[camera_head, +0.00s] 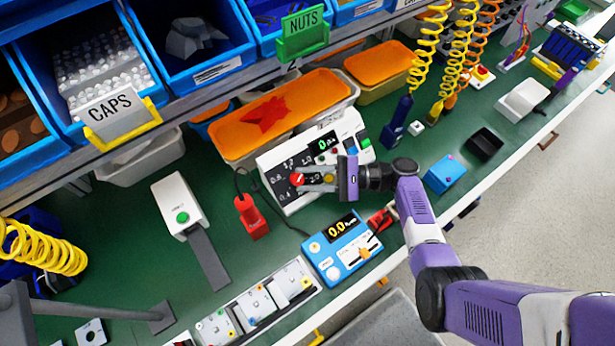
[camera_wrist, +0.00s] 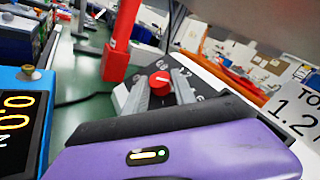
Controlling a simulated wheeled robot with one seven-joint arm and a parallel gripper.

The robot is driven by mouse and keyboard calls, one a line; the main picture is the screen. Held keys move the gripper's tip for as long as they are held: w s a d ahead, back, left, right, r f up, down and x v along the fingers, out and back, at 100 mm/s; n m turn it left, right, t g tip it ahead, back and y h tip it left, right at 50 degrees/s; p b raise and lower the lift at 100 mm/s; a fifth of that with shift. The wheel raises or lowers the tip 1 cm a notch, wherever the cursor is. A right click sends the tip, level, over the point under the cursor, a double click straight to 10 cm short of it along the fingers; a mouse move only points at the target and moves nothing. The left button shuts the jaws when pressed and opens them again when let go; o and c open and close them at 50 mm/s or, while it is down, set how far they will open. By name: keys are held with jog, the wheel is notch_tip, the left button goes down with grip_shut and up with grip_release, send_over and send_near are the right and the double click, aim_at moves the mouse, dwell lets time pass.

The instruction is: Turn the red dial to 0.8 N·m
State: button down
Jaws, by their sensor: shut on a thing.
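The red dial (camera_head: 297,179) sits on the dark face at the left end of a white control box (camera_head: 341,127). A white mark shows on the dial, with pale scale figures around it; I cannot read its exact setting. My gripper (camera_head: 304,179) reaches in from the right and is shut on the dial. In the wrist view the dial's red top (camera_wrist: 159,79) shows between the two grey fingers (camera_wrist: 160,88), one on each side. The fingers hide part of the scale. A green digit lights the box's display (camera_head: 322,144); in the wrist view part of a "1.2" label (camera_wrist: 291,107) shows.
A blue box with a yellow readout (camera_head: 342,238) stands just in front of the control box. A red stand (camera_head: 250,216) is to the left.

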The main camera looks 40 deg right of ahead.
jog(key=n+g, duration=0.2)
jog(key=g, duration=0.1)
jog(key=n+g, duration=0.1)
jog(key=shift+w+d+r+n+p, duration=0.1)
jog(key=shift+w+r+n+p, duration=0.2)
jog(key=shift+r+n+p, duration=0.1)
jog(key=n+g+h, duration=0.1)
jog(key=n+g+h+p, duration=0.1)
jog(key=n+g, duration=0.1)
jog(key=n+g+h, duration=0.1)
jog(key=g, duration=0.1)
jog(key=shift+w+r+p, duration=0.3)
jog(key=shift+r+p, duration=0.05)
jog(key=shift+p, duration=0.05)
jog(key=n+g+h, duration=0.1)
jog(key=n+g+h+p, duration=0.1)
jog(key=h, duration=0.1)
jog(key=shift+w+a+r+n+g, duration=0.1)
jog(key=shift+w+a+n+g, duration=0.1)
jog(key=shift+a+n+g, duration=0.15)
jog(key=shift+w+a+r+n+g+h, duration=0.15)
jog(key=shift+n+g+h, duration=0.3)
jog(key=shift+n+h, duration=0.4)
jog(key=shift+a+f+n+g+h, duration=0.1)
jog(key=shift+n+g+h, duration=0.35)
jog(key=shift+h, duration=0.6)
jog(key=c, duration=1)
grip_release()
jog(key=shift+c, duration=0.2)
